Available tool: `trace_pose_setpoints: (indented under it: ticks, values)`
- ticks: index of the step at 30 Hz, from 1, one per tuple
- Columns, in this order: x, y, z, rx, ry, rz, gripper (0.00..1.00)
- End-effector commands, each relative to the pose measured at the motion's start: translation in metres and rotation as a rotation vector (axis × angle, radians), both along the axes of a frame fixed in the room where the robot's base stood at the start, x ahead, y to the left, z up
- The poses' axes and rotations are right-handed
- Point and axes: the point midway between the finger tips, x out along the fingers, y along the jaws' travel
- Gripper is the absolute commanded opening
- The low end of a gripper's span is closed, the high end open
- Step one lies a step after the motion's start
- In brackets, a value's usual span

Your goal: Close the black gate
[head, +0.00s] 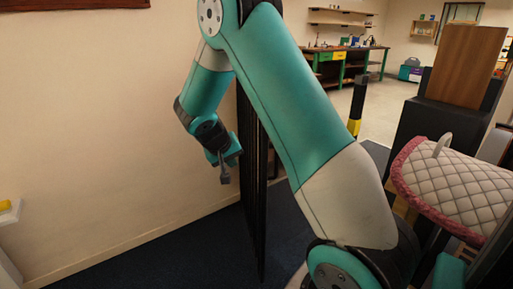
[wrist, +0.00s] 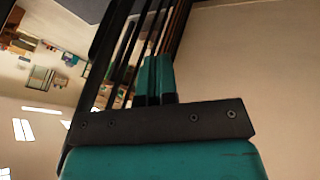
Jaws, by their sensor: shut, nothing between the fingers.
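The black gate (head: 256,190) is a tall panel seen almost edge-on, standing out from the dark floor near the beige wall in the head view. My arm hides part of its top and its right side. In the wrist view its dark bars (wrist: 130,45) run up the picture just beyond and left of my fingers. My gripper (head: 224,174) is on the wall side of the gate, pointing down. Its fingers (wrist: 156,75) are together and hold nothing. I cannot tell whether they touch the gate.
A black post with a yellow band (head: 355,116) stands right of my arm. At the right, a quilted pad with pink trim (head: 460,185) sits near a dark cabinet with a wooden panel (head: 466,66). A workbench (head: 343,58) is far back. Dark floor (head: 170,250) is clear at lower left.

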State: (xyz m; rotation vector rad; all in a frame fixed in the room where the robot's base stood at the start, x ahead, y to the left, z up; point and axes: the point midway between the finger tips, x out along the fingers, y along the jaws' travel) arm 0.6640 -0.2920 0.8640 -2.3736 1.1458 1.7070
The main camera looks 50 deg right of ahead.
Motion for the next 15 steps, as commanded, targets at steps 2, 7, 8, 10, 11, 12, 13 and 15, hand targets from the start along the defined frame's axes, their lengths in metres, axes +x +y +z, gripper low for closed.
trace_pose_setpoints:
  ticks: [2, 7, 8, 10, 11, 12, 13, 15]
  values:
    - [0.000, -0.014, 0.003, -0.031, 0.001, -0.028, 0.00]
    - [0.001, -0.029, -0.012, -0.044, 0.001, -0.042, 0.00]
    - [0.001, -0.031, -0.016, -0.044, 0.001, -0.042, 0.00]
    - [0.002, -0.039, -0.027, -0.043, 0.003, -0.041, 0.00]
    - [0.003, -0.043, -0.032, -0.042, 0.003, -0.042, 0.00]
    - [0.004, -0.048, -0.039, -0.041, 0.003, -0.041, 0.00]
    - [0.005, -0.052, -0.044, -0.041, 0.003, -0.041, 0.00]
    - [0.007, -0.061, -0.057, -0.041, 0.003, -0.041, 0.00]
